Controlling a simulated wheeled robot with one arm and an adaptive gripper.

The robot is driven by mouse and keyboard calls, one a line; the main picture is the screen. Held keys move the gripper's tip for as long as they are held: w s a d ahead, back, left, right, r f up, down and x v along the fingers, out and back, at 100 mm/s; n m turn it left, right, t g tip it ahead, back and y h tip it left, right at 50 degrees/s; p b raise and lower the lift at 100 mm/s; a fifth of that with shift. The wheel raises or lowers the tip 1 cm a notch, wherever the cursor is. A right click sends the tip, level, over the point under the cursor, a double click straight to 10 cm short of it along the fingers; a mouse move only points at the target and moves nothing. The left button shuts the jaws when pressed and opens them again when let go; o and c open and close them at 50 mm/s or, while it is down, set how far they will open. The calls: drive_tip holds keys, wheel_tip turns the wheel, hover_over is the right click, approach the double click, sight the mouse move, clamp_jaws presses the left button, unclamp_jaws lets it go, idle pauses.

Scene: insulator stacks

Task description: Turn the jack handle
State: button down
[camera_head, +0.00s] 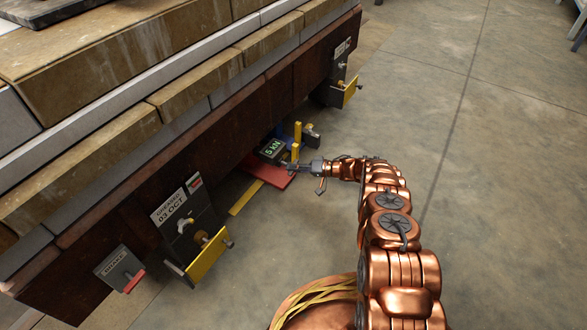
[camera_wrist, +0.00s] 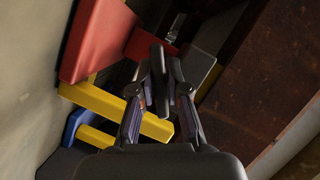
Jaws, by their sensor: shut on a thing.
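The jack sits low at the foot of the long stacked platform, with a red plate (camera_head: 268,172), yellow uprights (camera_head: 297,133) and a dark display reading "5 kN" (camera_head: 271,149). My gripper (camera_head: 290,167) reaches in from the right at the red plate. Red (camera_wrist: 98,40) and yellow (camera_wrist: 115,108) jack parts show to the left of the fingers there.
The platform's rusty side beam (camera_head: 130,190) overhangs close to the jack. A plate marked "03 OCT" with a yellow bracket (camera_head: 208,257) stands nearer, and another yellow bracket (camera_head: 351,91) stands farther along. The concrete floor (camera_head: 480,180) to the right is clear.

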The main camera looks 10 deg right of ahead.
drive_tip(key=c, duration=1.2)
unclamp_jaws()
drive_tip(key=v, duration=1.2)
drive_tip(key=shift+a+r, duration=0.1)
drive_tip(key=shift+r, duration=0.05)
